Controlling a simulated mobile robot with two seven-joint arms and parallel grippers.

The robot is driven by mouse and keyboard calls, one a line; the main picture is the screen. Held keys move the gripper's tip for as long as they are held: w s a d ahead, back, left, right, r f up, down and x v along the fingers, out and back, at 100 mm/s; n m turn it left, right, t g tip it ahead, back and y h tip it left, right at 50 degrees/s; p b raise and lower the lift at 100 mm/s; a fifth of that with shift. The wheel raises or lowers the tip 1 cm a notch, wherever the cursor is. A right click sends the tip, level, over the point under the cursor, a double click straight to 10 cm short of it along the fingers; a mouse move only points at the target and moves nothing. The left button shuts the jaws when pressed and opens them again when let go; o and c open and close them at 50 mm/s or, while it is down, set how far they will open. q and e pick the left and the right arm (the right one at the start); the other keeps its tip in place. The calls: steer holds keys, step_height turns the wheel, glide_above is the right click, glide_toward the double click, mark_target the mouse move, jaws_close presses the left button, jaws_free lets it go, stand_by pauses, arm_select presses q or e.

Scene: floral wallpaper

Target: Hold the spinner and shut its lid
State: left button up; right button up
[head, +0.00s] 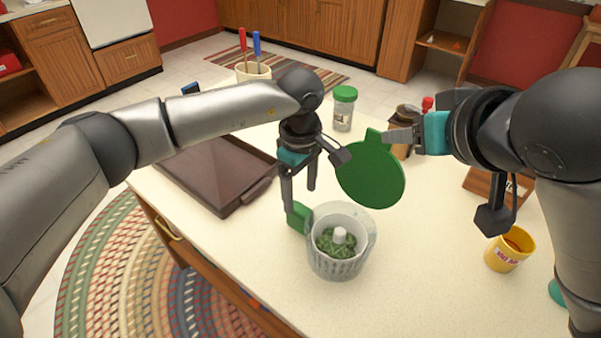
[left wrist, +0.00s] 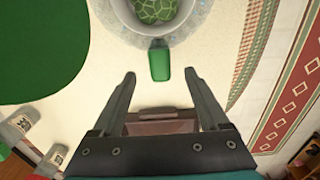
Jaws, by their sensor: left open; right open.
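The spinner (head: 341,247) is a clear round bowl with a basket of green leaves and a white centre post, standing upright on the counter. Its green lid (head: 370,172) stands raised at its back edge in the head view. A green handle (head: 298,217) sticks out at the spinner's left. My left gripper (head: 303,202) is open just above this handle. In the left wrist view the handle (left wrist: 159,61) lies ahead between the open fingers (left wrist: 180,78), apart from them. My right gripper (head: 388,137) is by the lid's upper tab; whether it touches is unclear.
A dark tray (head: 215,180) lies left of the spinner. A green-capped jar (head: 344,108) and a utensil crock (head: 253,73) stand behind. A yellow mug (head: 508,249) stands at the right. The counter in front of the mug is clear.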

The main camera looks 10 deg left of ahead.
mark_target(300, 219)
arm_select(q)
step_height(300, 219, down, 10)
steer(key=shift+r, duration=0.25)
jaws_close()
stand_by(0.6)
stand_by(0.7)
stand_by(0.9)
